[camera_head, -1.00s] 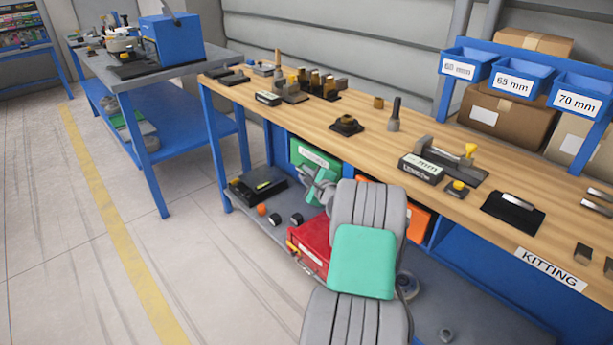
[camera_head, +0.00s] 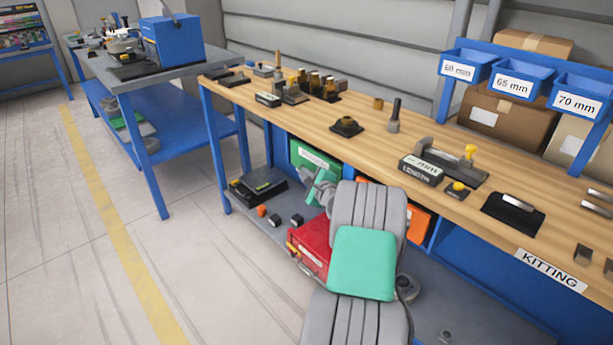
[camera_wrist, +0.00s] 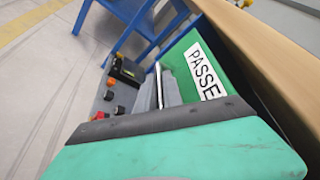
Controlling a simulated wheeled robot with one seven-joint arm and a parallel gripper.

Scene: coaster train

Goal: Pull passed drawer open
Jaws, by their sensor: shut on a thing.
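The green drawer (camera_head: 315,157) with a white label is under the kitting bench's top, left of my arm in the head view. In the wrist view the green drawer front (camera_wrist: 184,50) is close, and its label reads "PASSE", the rest hidden. My gripper (camera_wrist: 166,86) is shut at the drawer front, on what appears to be its handle. The grip itself is mostly hidden. In the head view my gripper (camera_head: 318,187) is just in front of the drawer, partly covered by my arm.
A red bin (camera_head: 310,245) and a black tray (camera_head: 256,186) are on the lower shelf, with small loose parts between. An orange drawer (camera_head: 418,224) is right of my arm. The wooden bench top (camera_head: 300,120) overhangs the drawers. The floor at left is clear.

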